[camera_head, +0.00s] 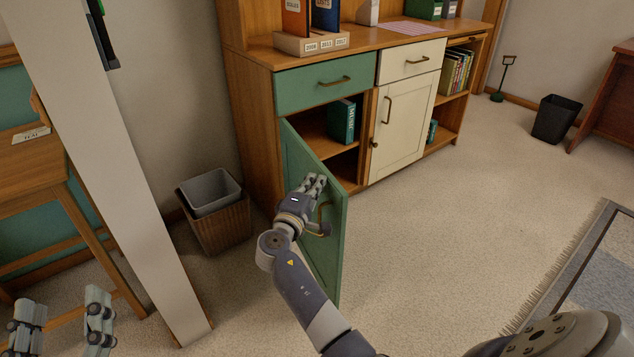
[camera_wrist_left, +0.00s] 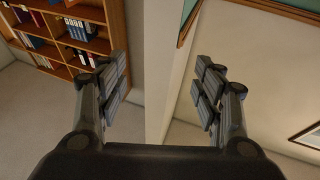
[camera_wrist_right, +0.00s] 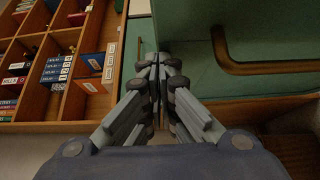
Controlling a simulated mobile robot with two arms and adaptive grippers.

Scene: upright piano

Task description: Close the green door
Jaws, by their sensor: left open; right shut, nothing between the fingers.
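The green door (camera_head: 326,240) of the wooden cabinet stands wide open, swung out toward me, with a brass handle (camera_head: 322,216) on its outer face. My right gripper (camera_head: 316,184) is at the door's upper part, in front of the outer face beside the handle. Its fingers are shut with nothing between them. In the right wrist view the green door (camera_wrist_right: 203,60) and its handle (camera_wrist_right: 255,66) lie close beyond and right of the shut fingers (camera_wrist_right: 160,75); whether they touch the door I cannot tell. My left gripper (camera_head: 62,322) is open and empty at the lower left, far from the door.
Above the opening is a shut green drawer (camera_head: 325,82); a shut cream door (camera_head: 402,126) is to its right. A teal book (camera_head: 341,121) stands inside the open compartment. A waste bin (camera_head: 213,205) stands left of the cabinet. A pale post (camera_head: 110,150) rises near my left gripper.

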